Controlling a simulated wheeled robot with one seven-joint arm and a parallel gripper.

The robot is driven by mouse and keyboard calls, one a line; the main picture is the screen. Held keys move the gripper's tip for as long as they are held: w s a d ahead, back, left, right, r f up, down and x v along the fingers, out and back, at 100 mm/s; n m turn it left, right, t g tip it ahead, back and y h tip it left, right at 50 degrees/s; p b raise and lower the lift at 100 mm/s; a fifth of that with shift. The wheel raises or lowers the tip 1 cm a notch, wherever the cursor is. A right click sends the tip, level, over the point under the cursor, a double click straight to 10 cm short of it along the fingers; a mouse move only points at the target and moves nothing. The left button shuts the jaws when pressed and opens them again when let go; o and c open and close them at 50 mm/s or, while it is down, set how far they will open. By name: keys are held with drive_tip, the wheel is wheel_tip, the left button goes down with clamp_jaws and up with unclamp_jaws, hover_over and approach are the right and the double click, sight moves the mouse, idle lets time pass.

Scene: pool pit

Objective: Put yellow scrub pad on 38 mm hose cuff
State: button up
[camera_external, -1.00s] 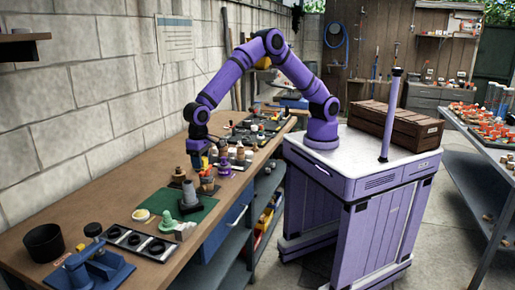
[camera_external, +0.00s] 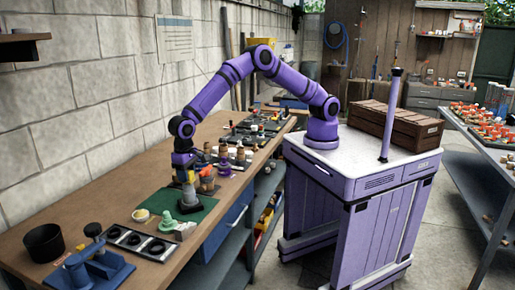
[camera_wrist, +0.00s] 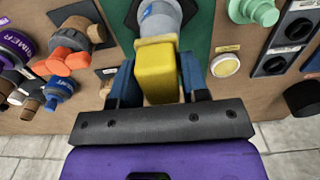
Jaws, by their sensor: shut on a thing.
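The yellow scrub pad (camera_wrist: 157,78) is a block held between the blue fingers of my gripper (camera_wrist: 158,84) in the wrist view. The grey hose cuff (camera_wrist: 163,18) stands just beyond the pad's far end, partly hidden by it. In the external view the cuff (camera_external: 189,203) stands upright on the green mat (camera_external: 207,205), and my gripper (camera_external: 186,177) is right above it, pointing down. The pad overlaps the cuff in the wrist view; I cannot tell whether they touch.
A pale green fitting (camera_external: 167,226) and a round cream-yellow disc (camera_external: 141,215) are close by on the bench. Brown, orange and purple fittings (camera_external: 222,168) stand behind the mat. A black tray with round sockets (camera_external: 140,242) and a black cup (camera_external: 44,243) lie nearer the front.

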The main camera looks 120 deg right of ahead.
drive_tip(key=shift+f, duration=0.2)
drive_tip(key=o, duration=0.9)
drive_tip(key=shift+r, duration=0.1)
wheel_tip(320, 180, up, 12)
drive_tip(key=shift+r, duration=0.15)
